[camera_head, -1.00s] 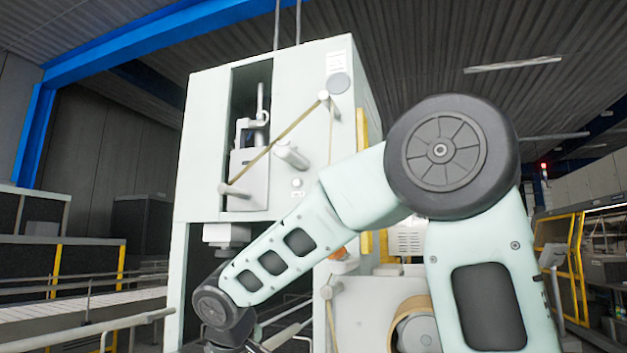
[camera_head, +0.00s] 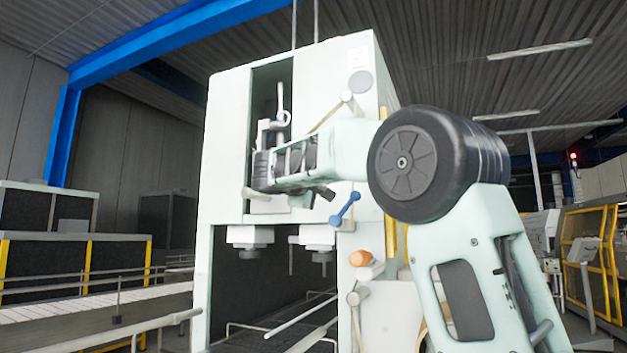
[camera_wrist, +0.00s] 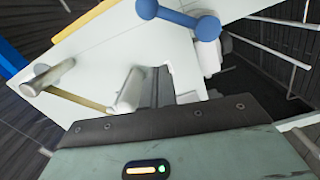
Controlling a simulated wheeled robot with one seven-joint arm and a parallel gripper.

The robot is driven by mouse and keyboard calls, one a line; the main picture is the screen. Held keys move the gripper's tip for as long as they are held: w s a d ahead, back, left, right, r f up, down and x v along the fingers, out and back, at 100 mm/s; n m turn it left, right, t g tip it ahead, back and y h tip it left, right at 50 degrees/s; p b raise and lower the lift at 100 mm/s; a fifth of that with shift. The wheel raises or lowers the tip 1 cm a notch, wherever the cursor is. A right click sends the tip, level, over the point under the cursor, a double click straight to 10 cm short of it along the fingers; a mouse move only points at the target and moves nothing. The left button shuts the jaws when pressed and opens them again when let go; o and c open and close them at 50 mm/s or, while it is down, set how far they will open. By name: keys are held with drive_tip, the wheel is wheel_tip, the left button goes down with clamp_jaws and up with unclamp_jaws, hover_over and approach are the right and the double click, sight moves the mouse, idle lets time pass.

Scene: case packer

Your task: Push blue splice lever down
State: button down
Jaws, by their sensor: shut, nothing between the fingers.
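The blue splice lever (camera_head: 345,208) is a short bar with round ends on the white machine's front. It slants, with its upper end to the right in the head view. In the wrist view the blue lever (camera_wrist: 182,18) shows large at the top. My gripper (camera_head: 326,193) is at the end of my raised arm, just up and left of the lever in the head view. It looks shut and empty; its fingers are mostly hidden. I see no clear contact with the lever.
The white case packer (camera_head: 225,150) has an open slot and rollers (camera_wrist: 130,92) with a tan strap (camera_wrist: 80,100). An orange knob (camera_head: 361,258) sits below the lever. Rods and rails (camera_head: 300,320) stick out lower down. A conveyor (camera_head: 90,306) runs at left.

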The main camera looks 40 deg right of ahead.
sight(346, 207)
drive_tip(key=d+p, duration=0.1)
drive_tip(key=s+d, duration=0.1)
drive_tip(key=d, duration=0.1)
drive_tip(key=s+d+p, duration=0.1)
drive_tip(key=d, duration=0.1)
drive_tip(key=shift+d+f+p, duration=0.25)
drive_tip(key=shift+f+p, duration=0.05)
drive_tip(key=shift+f, duration=0.1)
drive_tip(key=shift+s+f+b, duration=0.1)
drive_tip(key=shift+f+b, duration=0.05)
drive_tip(key=shift+b, duration=0.25)
drive_tip(key=shift+s+d+m+b, duration=0.15)
drive_tip(key=shift+m+b, duration=0.15)
drive_tip(key=shift+b, duration=0.3)
